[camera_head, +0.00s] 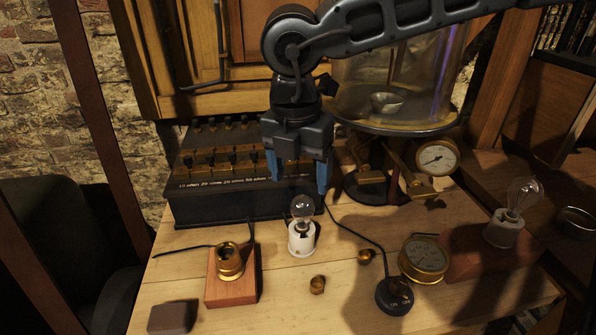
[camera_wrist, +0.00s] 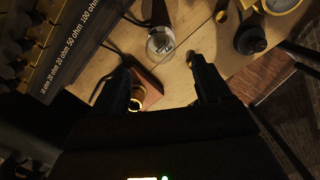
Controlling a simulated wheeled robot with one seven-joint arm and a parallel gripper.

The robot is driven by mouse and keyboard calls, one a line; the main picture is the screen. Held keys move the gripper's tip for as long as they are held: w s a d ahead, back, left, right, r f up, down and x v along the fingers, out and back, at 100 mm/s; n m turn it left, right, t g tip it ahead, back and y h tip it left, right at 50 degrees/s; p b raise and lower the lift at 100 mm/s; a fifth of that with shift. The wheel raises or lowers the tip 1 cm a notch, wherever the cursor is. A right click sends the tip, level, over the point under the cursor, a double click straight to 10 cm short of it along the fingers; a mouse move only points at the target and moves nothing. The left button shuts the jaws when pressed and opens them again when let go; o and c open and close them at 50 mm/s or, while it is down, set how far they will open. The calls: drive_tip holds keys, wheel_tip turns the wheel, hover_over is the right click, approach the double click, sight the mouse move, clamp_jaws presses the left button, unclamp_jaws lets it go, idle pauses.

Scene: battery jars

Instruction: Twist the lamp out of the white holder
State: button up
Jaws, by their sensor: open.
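The lamp (camera_head: 303,208) is a clear glass bulb standing upright in the white holder (camera_head: 302,238) on the wooden table. In the wrist view the lamp (camera_wrist: 161,42) shows from above, beyond my fingers. My gripper (camera_head: 298,182) hangs above and a little behind the lamp, with its blue-sided fingers spread apart. It is open and empty, and nothing lies between the fingertips in the wrist view (camera_wrist: 166,82). A second clear lamp (camera_head: 524,193) stands in another pale holder (camera_head: 503,229) at the right.
A black resistance box (camera_head: 240,205) stands behind the lamp. A wooden block with a brass socket (camera_head: 229,262) sits at front left. Small brass caps (camera_head: 317,285), a gauge (camera_head: 424,259) and a black switch (camera_head: 394,296) lie to the right. A glass bell jar (camera_head: 395,85) stands behind.

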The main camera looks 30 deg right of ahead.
sight(302, 203)
drive_tip(key=shift+w+d+f, duration=0.1)
drive_tip(key=shift+d+f, duration=0.05)
drive_tip(key=shift+d, duration=0.1)
drive_tip(key=shift+w+d+f+p, duration=0.15)
drive_tip(key=shift+f+p, duration=0.05)
drive_tip(key=shift+f, duration=1.65)
drive_tip(key=shift+w+d+f+p, duration=0.1)
drive_tip(key=shift+d+f+p, duration=0.05)
drive_tip(key=shift+f, duration=1.65)
drive_tip(key=c, duration=1.2)
drive_tip(key=shift+f+n, duration=0.1)
drive_tip(key=shift+n, duration=0.2)
drive_tip(key=shift+c, duration=0.2)
drive_tip(key=n+b, duration=0.2)
drive_tip(key=n, duration=0.2)
drive_tip(key=shift+a+n+t+b, duration=0.1)
drive_tip(key=shift+n+t+b, duration=0.25)
drive_tip(key=shift+n, duration=0.45)
drive_tip(key=shift+y, duration=0.3)
